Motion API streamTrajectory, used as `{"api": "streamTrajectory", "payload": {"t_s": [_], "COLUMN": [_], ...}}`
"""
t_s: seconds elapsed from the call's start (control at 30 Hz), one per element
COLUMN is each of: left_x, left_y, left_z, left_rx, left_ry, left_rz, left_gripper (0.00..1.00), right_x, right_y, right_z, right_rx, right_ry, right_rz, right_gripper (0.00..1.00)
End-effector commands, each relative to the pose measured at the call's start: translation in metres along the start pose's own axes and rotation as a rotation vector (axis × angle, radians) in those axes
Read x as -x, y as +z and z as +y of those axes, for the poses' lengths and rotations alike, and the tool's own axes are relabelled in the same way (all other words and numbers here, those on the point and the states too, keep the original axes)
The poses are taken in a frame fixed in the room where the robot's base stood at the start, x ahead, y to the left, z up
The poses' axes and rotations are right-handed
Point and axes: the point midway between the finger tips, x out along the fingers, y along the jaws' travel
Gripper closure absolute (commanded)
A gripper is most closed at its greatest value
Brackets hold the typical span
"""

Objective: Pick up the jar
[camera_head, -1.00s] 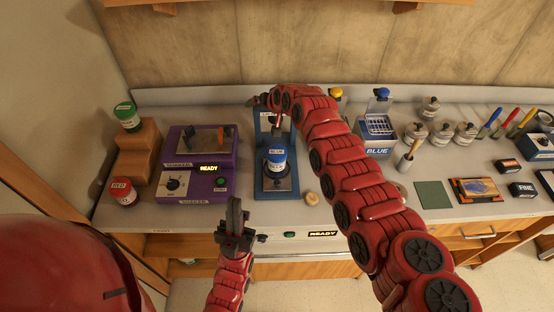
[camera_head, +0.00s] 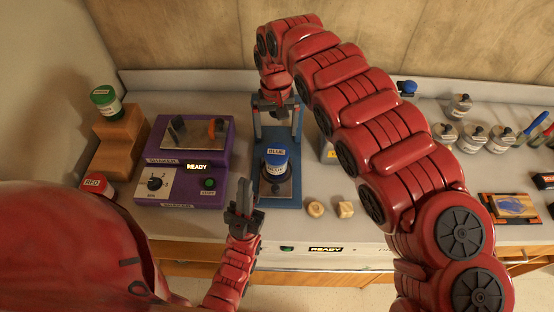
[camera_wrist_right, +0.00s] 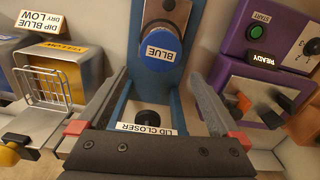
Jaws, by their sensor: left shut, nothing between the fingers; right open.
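A jar with a blue lid marked BLUE (camera_head: 276,162) stands upright on the blue lid closer (camera_head: 291,197). In the right wrist view the jar's lid (camera_wrist_right: 160,50) shows beyond the fingers, near the middle. My right gripper (camera_head: 278,106) is above the back of the lid closer, behind the jar; its open fingers (camera_wrist_right: 157,80) are apart with nothing between them. My left gripper (camera_head: 243,187) is shut and empty, in front and left of the jar, near the bench edge. A green-lidded jar (camera_head: 104,100) stands on wooden steps, and a red-lidded jar (camera_head: 97,187) is partly hidden.
The purple shaker (camera_head: 221,160), showing READY, stands left of the lid closer. Two small wooden pieces (camera_head: 345,209) lie to its right. A yellow dip station with a wire basket (camera_wrist_right: 50,85) shows in the wrist view. My right arm covers much of the bench's right middle.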

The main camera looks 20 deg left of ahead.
Motion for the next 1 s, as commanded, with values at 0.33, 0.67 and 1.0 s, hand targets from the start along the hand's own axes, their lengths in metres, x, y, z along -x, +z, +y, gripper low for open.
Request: {"api": "streamTrajectory", "payload": {"t_s": [0.33, 0.67, 1.0], "left_x": [-0.012, -0.02, -0.051], "left_y": [-0.002, -0.003, -0.008], "left_z": [-0.001, -0.001, -0.003], "left_rx": [0.0, 0.0, 0.0], "left_ry": [0.0, 0.0, 0.0], "left_rz": [0.0, 0.0, 0.0], "left_gripper": [1.0, 1.0, 1.0], "right_x": [-0.066, -0.096, -0.127], "right_y": [0.001, 0.001, 0.013], "right_z": [-0.001, -0.001, -0.004], "right_rx": [-0.001, 0.0, 0.001], "right_ry": [-0.002, -0.001, -0.004], "right_rz": [-0.002, 0.001, -0.001], "right_gripper": [0.0, 0.0, 0.0]}}
